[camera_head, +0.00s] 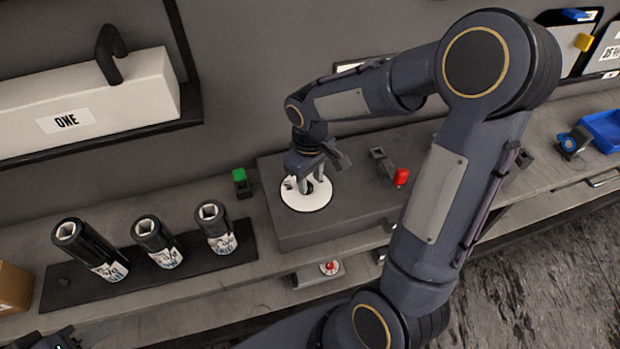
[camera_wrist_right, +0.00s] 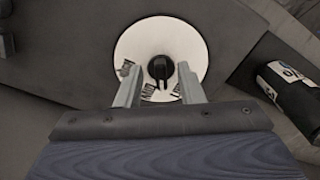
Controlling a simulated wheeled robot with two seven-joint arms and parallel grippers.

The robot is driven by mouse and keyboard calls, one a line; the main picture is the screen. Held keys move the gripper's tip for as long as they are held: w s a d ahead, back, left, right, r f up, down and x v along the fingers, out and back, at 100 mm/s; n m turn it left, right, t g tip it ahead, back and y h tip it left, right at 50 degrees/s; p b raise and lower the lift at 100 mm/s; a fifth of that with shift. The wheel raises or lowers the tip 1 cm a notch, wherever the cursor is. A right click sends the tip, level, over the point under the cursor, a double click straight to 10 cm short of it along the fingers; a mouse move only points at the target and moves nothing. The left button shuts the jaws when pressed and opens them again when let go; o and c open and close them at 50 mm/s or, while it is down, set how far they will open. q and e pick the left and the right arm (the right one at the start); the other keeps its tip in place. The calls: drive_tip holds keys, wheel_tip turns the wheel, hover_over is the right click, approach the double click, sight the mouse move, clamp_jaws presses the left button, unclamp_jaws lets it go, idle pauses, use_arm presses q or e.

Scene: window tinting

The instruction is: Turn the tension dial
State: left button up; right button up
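The tension dial is a white round disc (camera_head: 310,204) on top of a dark grey box, and it also shows in the right wrist view (camera_wrist_right: 150,38). A black knob (camera_wrist_right: 160,68) stands at the disc's middle, with small dark printed labels around its near side. My right gripper (camera_head: 309,183) is over the disc, pointing down. In the wrist view its two fingers (camera_wrist_right: 159,88) are apart, one on each side of the knob, with gaps visible. The knob is mostly hidden in the head view. A dark part of my left gripper (camera_head: 45,340) shows at the bottom left corner; its fingers are unclear.
The dark grey box (camera_head: 300,233) sits on the grey bench. A red-tipped lever (camera_head: 401,177) is right of the dial, and a green-topped switch (camera_head: 240,176) left. Several black tubes (camera_head: 152,236) stand in a rack (camera_head: 75,291) further left.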

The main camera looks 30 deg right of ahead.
drive_tip(key=shift+s+f, duration=0.1)
drive_tip(key=shift+f, duration=0.5)
clamp_jaws()
